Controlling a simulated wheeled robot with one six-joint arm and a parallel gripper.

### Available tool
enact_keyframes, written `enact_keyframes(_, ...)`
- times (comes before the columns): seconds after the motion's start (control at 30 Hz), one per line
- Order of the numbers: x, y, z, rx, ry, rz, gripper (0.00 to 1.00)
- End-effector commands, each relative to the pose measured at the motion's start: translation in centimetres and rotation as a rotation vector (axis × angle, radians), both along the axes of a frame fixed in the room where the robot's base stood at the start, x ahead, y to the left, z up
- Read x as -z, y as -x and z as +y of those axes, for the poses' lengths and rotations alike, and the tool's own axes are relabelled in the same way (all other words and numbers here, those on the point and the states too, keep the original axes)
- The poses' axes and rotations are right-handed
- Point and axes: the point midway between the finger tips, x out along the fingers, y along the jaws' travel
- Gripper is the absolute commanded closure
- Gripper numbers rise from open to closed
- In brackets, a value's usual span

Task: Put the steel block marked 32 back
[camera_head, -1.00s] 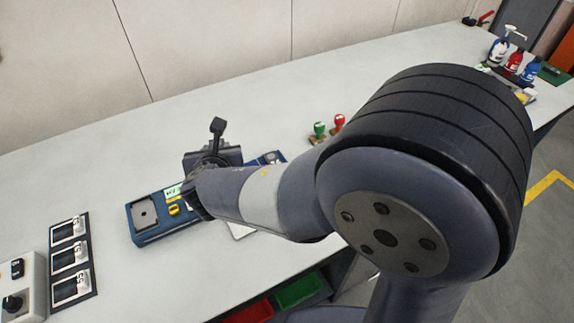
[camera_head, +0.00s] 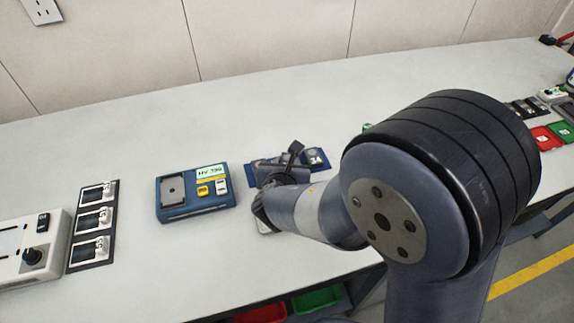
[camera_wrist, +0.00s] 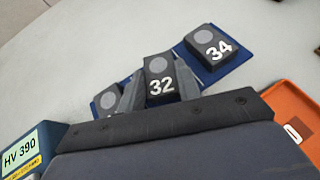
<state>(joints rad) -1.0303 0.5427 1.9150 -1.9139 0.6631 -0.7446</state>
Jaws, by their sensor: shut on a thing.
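The steel block marked 32 (camera_wrist: 157,68) is dark with a pale round disc on top. It stands between the two fingers of my gripper (camera_wrist: 160,88), which are shut on it. A blue holder (camera_wrist: 217,74) lies below, with the block marked 34 (camera_wrist: 208,45) on it, to the right of block 32. Another block (camera_wrist: 107,100) shows to the left, partly hidden by a finger. In the head view my gripper (camera_head: 284,168) is over the blue holder (camera_head: 322,168), and block 34 (camera_head: 315,156) shows beside it. I cannot tell whether block 32 touches the holder.
Further left are a dark panel of gauges (camera_head: 93,220) and a grey control box (camera_head: 30,250). The bench (camera_head: 240,110) behind is clear.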

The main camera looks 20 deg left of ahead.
Motion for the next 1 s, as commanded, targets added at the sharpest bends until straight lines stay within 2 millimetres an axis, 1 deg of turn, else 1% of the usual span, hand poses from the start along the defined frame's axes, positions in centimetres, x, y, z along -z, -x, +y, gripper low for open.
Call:
enact_keyframes(0.23, -0.1, 0.0, 0.0, 0.000, -0.002, -0.003, 0.99)
enact_keyframes(0.37, 0.4, 0.0, 0.0, 0.000, -0.001, -0.002, 0.99)
enact_keyframes(0.4, 0.3, 0.0, 0.0, 0.000, -0.001, -0.001, 0.65)
enact_keyframes(0.5, 0.3, 0.0, 0.0, 0.000, -0.001, -0.001, 0.58)
enact_keyframes(0.7, 0.2, 0.0, 0.0, 0.000, 0.000, -0.001, 0.58)
enact_keyframes(0.83, -0.3, 0.0, 0.0, 0.000, 0.000, -0.001, 0.58)
enact_keyframes(1.0, -1.5, 2.3, -0.6, -0.004, -0.002, -0.001, 0.58)
